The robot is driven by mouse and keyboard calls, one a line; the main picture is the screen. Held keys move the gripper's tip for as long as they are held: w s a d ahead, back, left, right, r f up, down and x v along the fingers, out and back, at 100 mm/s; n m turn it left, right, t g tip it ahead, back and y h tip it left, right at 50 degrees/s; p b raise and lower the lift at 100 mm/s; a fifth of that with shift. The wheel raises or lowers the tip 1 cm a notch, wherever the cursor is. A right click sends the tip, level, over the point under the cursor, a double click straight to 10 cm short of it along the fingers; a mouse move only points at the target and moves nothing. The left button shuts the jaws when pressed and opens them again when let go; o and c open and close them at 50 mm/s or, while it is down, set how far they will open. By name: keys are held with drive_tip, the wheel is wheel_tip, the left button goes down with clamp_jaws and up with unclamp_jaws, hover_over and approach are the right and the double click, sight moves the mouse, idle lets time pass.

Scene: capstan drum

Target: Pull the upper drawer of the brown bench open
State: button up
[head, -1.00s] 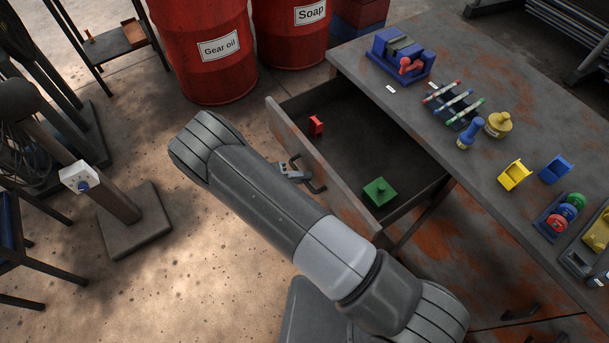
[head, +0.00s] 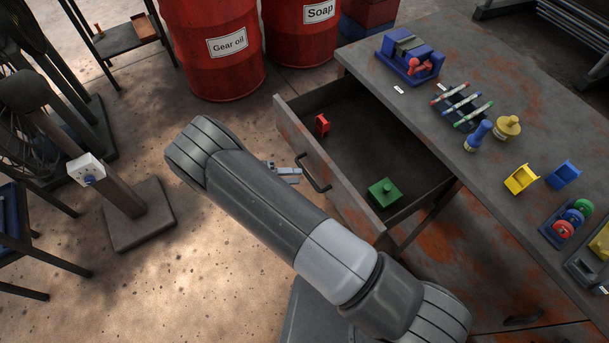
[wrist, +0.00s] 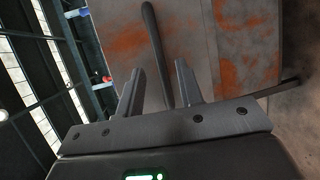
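The upper drawer (head: 345,192) of the brown bench (head: 440,110) stands pulled well out, its inside showing. Its dark bar handle (head: 313,173) is on the front panel and also shows in the wrist view (wrist: 154,45). My gripper (head: 297,174) is just in front of the drawer front, partly hidden behind my arm. In the wrist view my gripper (wrist: 158,78) has its two fingers apart. The handle appears between them in that picture, but in the head view a small gap shows between fingers and handle. The gripper holds nothing.
A red block (head: 322,124) and a green box (head: 384,193) lie in the drawer. Several small items, including a blue vise-like device (head: 410,60), sit on the bench top. Red drums (head: 212,50) stand behind. Open floor lies left of the drawer; a post stand (head: 137,215) is further left.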

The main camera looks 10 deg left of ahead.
drive_tip(key=v, duration=0.5)
drive_tip(key=shift+s+a, duration=0.1)
drive_tip(key=shift+a, duration=0.2)
drive_tip(key=shift+r, duration=0.1)
drive_tip(key=w+d+r+m+g+y, duration=0.2)
drive_tip(key=d+r+g+y, duration=0.2)
drive_tip(key=d+r, duration=0.7)
drive_tip(key=w+d+r+m+g+y, duration=0.1)
drive_tip(key=w+d+r+g+y, duration=0.25)
drive_tip(key=d+r, duration=0.8)
drive_tip(key=s+d+r+m+t+y, duration=0.1)
drive_tip(key=s+d+r+t+y, duration=0.2)
drive_tip(key=s+d+r, duration=0.3)
drive_tip(key=s+d+r+m+t+y, duration=0.1)
drive_tip(key=s+d+r+t+y, duration=0.3)
drive_tip(key=s+d+r, duration=0.3)
drive_tip(key=s+r, duration=0.4)
drive_tip(key=r, duration=0.1)
drive_tip(key=shift+s+d, duration=0.15)
drive_tip(key=shift+d, duration=0.05)
